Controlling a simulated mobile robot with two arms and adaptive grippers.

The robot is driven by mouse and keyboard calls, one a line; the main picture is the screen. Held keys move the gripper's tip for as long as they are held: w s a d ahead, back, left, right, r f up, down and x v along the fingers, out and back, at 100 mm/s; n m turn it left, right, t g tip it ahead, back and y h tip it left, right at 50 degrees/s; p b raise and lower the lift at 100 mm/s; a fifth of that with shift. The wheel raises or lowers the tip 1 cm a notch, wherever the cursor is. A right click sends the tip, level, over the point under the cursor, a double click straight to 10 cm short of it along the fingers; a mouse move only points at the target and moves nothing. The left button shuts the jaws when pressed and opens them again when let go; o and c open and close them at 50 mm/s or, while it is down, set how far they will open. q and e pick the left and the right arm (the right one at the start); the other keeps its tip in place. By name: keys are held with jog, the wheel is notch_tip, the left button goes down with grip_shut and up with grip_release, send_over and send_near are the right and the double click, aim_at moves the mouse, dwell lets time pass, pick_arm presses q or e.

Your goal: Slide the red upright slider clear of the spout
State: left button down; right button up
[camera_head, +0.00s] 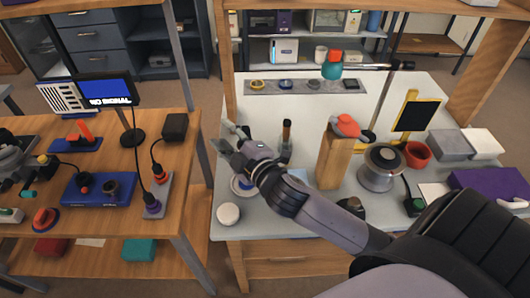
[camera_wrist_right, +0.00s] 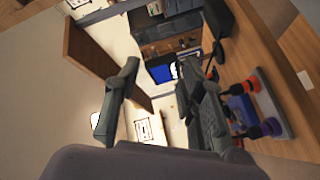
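A red upright piece (camera_head: 83,130) leans on a blue base on the left wooden table. Another small red block (camera_head: 335,56) sits on a teal rounded part (camera_head: 331,71) on a dark rod at the back of the white table. I cannot tell which red piece is the slider, and no spout is clearly recognisable. My right gripper (camera_head: 220,138) is over the left edge of the white table, apart from both red pieces. Its fingers are spread and empty, as the right wrist view also shows (camera_wrist_right: 160,75).
A wooden block (camera_head: 334,160) with a red-orange top and a round metal pot (camera_head: 380,169) stand right of my gripper. A dark upright tool (camera_head: 286,138) is close by. A gap separates the tables. The left table (camera_head: 150,215) holds a monitor (camera_head: 106,91) and plugged devices.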

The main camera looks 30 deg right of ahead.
jog(key=w+a+r+n+y, duration=0.2)
jog(key=a+r+n+y, duration=0.5)
jog(key=r+n+y, duration=0.75)
jog(key=s+d+f+n+g+h, duration=0.2)
jog(key=d+f+n+g+h, duration=0.25)
jog(key=d+n, duration=0.3)
jog(key=s+d+f+n+g+h, duration=0.2)
jog(key=d+f+n+g+h, duration=0.1)
jog(key=d+n+g, duration=0.4)
jog(key=s+d+f+n+g+h, duration=0.2)
jog(key=d+f+n+g+h, duration=0.15)
jog(key=d+n, duration=0.4)
jog(key=shift+m+h, duration=0.45)
jog(key=shift+m, duration=0.2)
jog(key=p+x, duration=0.1)
jog(key=x, duration=0.4)
jog(key=d+p+x, duration=0.1)
jog(key=x, duration=0.5)
jog(key=p+x, duration=0.1)
jog(key=x, duration=0.5)
jog(key=shift+w+d+f, duration=0.2)
jog(key=shift+w+d, duration=0.05)
jog(key=shift+d, duration=0.1)
